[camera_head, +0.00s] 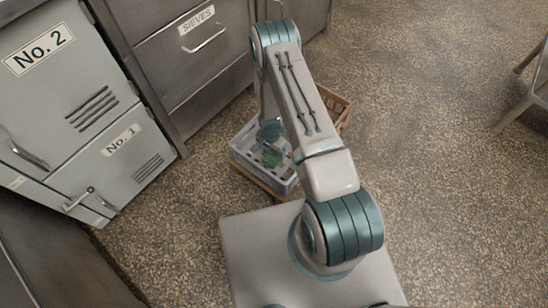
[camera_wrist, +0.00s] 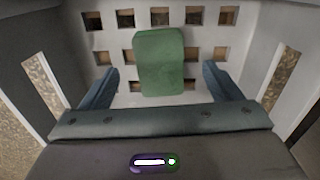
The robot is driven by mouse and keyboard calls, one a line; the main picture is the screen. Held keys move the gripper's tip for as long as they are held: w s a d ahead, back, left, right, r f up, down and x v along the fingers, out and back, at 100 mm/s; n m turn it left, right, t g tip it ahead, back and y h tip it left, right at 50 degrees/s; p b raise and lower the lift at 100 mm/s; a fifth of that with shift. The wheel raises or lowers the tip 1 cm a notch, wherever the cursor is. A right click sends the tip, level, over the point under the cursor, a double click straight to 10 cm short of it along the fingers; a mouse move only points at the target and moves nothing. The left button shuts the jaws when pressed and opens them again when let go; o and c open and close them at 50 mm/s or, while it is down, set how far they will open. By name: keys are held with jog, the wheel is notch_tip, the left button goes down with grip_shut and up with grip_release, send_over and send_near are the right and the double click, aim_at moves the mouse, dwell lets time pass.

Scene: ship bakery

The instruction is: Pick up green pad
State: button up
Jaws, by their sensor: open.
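The green pad (camera_wrist: 160,62) lies in a light grey plastic crate (camera_wrist: 205,78), on its slotted floor, in the wrist view. It is a rounded rectangle, lengthwise up and down in that view. My gripper (camera_wrist: 160,80) is open, with one blue-grey finger to each side of the pad and clear gaps between. Whether the fingertips are level with the pad or above it I cannot tell. In the head view the crate (camera_head: 287,186) stands low behind my base, and my arm partly covers it. A small green patch of the pad (camera_head: 271,159) shows inside.
A brown basket (camera_head: 338,104) is behind the crate, partly hidden by my arm. Grey cabinets labelled No. 2 and No. 1 (camera_head: 128,150) and a SIEVES drawer (camera_head: 215,40) stand at the left and back. Speckled floor (camera_head: 440,150) is open to the right.

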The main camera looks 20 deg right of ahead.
aim_at(272, 156)
jog(key=shift+w+d+f+b, duration=0.15)
jog(key=shift+f+b, duration=0.5)
jog(key=shift+f, duration=0.75)
jog(key=shift+w+d+f+b, duration=0.1)
jog(key=shift+f+b, duration=0.5)
jog(key=shift+f, duration=0.75)
jog(key=c, duration=1.1)
